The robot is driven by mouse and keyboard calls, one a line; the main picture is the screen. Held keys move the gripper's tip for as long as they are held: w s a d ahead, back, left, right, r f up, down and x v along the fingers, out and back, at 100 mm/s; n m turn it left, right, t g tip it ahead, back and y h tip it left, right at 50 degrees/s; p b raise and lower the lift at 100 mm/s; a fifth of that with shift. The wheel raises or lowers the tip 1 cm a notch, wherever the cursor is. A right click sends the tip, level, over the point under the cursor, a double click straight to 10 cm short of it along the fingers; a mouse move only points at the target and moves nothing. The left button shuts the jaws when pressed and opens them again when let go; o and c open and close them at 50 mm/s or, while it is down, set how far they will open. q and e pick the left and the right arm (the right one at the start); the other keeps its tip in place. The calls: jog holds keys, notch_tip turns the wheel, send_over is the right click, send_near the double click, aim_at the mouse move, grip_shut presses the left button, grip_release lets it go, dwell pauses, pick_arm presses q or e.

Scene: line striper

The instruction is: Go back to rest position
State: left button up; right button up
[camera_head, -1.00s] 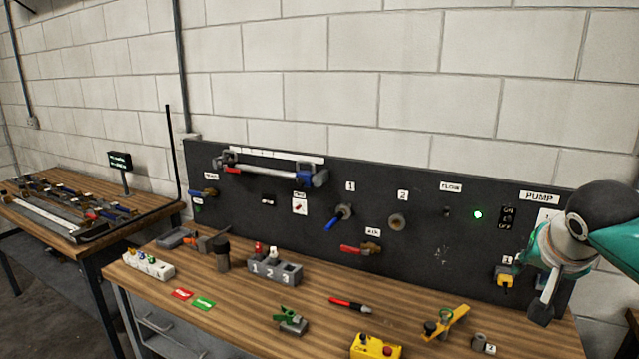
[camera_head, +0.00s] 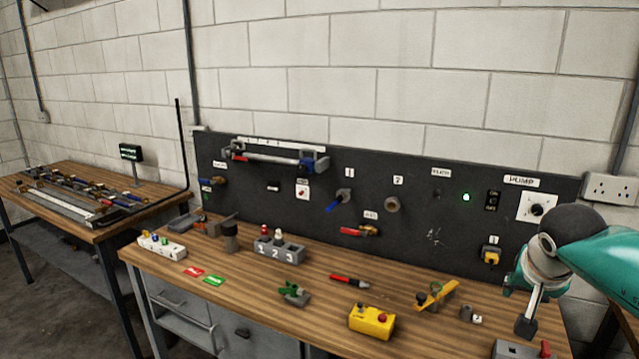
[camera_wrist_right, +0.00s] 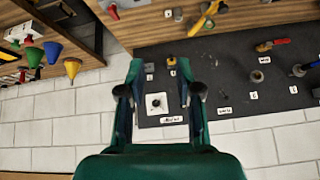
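My right gripper (camera_head: 527,305) is at the right of the head view, in front of the panel's right end and above the bench's right part. In the right wrist view my right gripper (camera_wrist_right: 162,85) has its two fingers spread apart with nothing between them. The white pump dial plate (camera_wrist_right: 156,103) with its black knob shows beyond the fingers, and the dial (camera_head: 537,208) is clear of the arm in the head view. My left gripper is not in view.
The black panel (camera_head: 300,210) carries valves, a lit green lamp (camera_head: 466,197) and a yellow-handled part (camera_head: 491,256). On the wooden bench (camera_head: 240,315) are a yellow button box (camera_head: 371,321), a red pen-like tool (camera_head: 349,281) and a grey numbered block (camera_head: 279,251). A second bench stands left.

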jog(key=s+f+n+g+h+b, duration=0.1)
jog(key=s+f+n+h, duration=0.15)
jog(key=f, duration=1.45)
jog(key=s+f+n+g+h, duration=0.15)
jog(key=f+n, duration=0.25)
jog(key=f, duration=1.2)
jog(key=s+a+f+n+y, duration=0.4)
jog(key=a+f, duration=0.4)
jog(key=f, duration=0.4)
jog(key=s+a+f+m+g+y, duration=0.3)
jog(key=s+a+m+y, duration=0.2)
jog(key=s+a, duration=1)
jog(key=shift+s+a+f+y, duration=0.25)
jog(key=shift+s+f+y, duration=0.1)
jog(key=shift+s+y, duration=0.85)
